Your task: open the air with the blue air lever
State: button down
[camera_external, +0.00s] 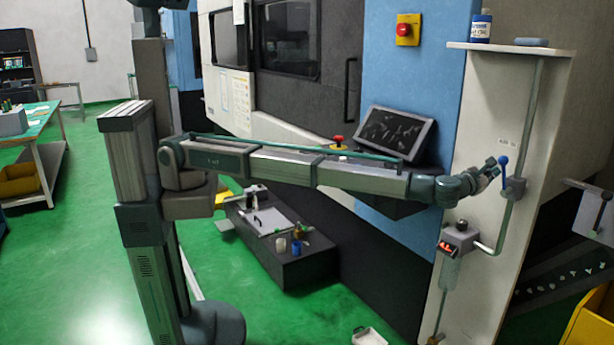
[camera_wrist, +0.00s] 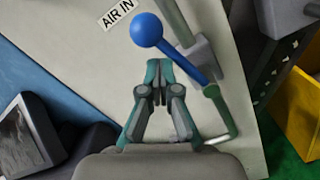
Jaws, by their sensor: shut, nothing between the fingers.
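The blue air lever (camera_external: 503,170) has a round blue knob and sits on a grey valve body (camera_external: 514,188) on the pipe of the white panel. In the external view it stands nearly upright. In the wrist view the knob (camera_wrist: 148,30) is up and left, and the blue stem (camera_wrist: 188,62) slants down right to the valve (camera_wrist: 205,62). My gripper (camera_external: 494,168) is shut and empty, just left of the lever. In the wrist view my gripper (camera_wrist: 159,68) points up with its fingertips just below the knob and stem; I cannot tell whether they touch.
The white panel (camera_external: 478,130) carries a pipe, a regulator with a red display (camera_external: 447,247) below the valve, and a shelf with a bottle (camera_external: 480,26). An "AIR IN" label (camera_wrist: 117,14) is near the knob. A black monitor (camera_external: 396,135) stands left, and a yellow bin (camera_external: 592,318) is lower right.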

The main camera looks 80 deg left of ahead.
jog(key=shift+w+d+r, duration=0.2)
jog(key=shift+d, duration=0.15)
jog(key=shift+w+d+r, duration=0.15)
jog(key=shift+d, duration=0.2)
jog(key=shift+d+r, duration=0.1)
jog(key=shift+d, duration=0.05)
jog(key=shift+s, duration=0.1)
dwell(0.3)
jog(key=s+b, duration=0.3)
jog(key=s, duration=0.8)
jog(key=shift+s+a, duration=0.2)
jog(key=shift+s, duration=0.05)
